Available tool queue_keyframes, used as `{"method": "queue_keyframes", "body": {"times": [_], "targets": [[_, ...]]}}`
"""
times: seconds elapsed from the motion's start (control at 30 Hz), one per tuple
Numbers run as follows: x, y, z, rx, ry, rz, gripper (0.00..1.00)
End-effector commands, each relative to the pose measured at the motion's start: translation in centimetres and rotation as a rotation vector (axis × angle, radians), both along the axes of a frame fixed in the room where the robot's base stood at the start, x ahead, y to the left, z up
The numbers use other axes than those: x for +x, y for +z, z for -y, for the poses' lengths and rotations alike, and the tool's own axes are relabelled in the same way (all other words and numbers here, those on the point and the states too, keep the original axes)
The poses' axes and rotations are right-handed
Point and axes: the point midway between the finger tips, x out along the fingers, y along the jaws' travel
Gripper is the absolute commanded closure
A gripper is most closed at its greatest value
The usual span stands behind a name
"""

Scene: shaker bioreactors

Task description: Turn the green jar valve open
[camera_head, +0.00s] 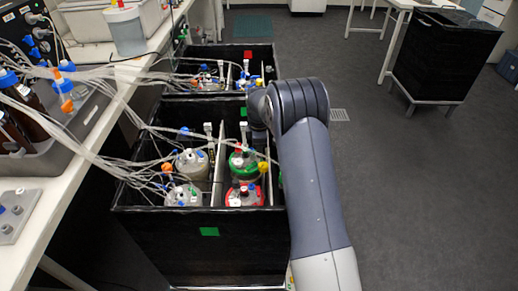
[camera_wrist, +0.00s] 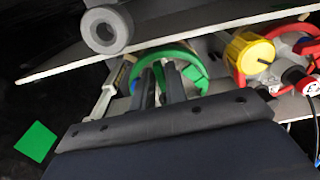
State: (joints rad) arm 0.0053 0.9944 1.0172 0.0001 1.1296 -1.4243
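The green-topped jar (camera_head: 243,163) stands in the near black bin, right of a divider and behind a red-topped jar (camera_head: 244,195). In the wrist view a green ring (camera_wrist: 205,72) lies just beyond my gripper fingers (camera_wrist: 165,72), which overlap it in the picture. Two dark fingers are close together with a narrow gap; I cannot tell whether they touch or hold anything. My gripper is hidden in the head view behind my arm. I cannot pick out the green jar's valve clearly. A yellow cap (camera_wrist: 249,52) and a red ring (camera_wrist: 292,38) are right of the fingers.
Clear jars (camera_head: 190,162) with tubing fill the bin's left side. The near bin's front wall (camera_head: 170,225) carries a green square. A second bin (camera_head: 178,80) stands behind. A bench with bottles is on the left. A grey ring-shaped part (camera_wrist: 106,28) shows upper left.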

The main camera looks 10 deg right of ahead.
Motion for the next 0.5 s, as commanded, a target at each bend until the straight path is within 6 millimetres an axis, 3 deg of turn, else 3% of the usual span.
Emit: {"method": "queue_keyframes", "body": {"times": [0.23, 0.5], "targets": [[-0.01, 0.01, 0.01, 0.0, -0.001, 0.0, 0.66], [0.01, 0.21, 0.01, 0.0, -0.001, 0.0, 0.66]]}}
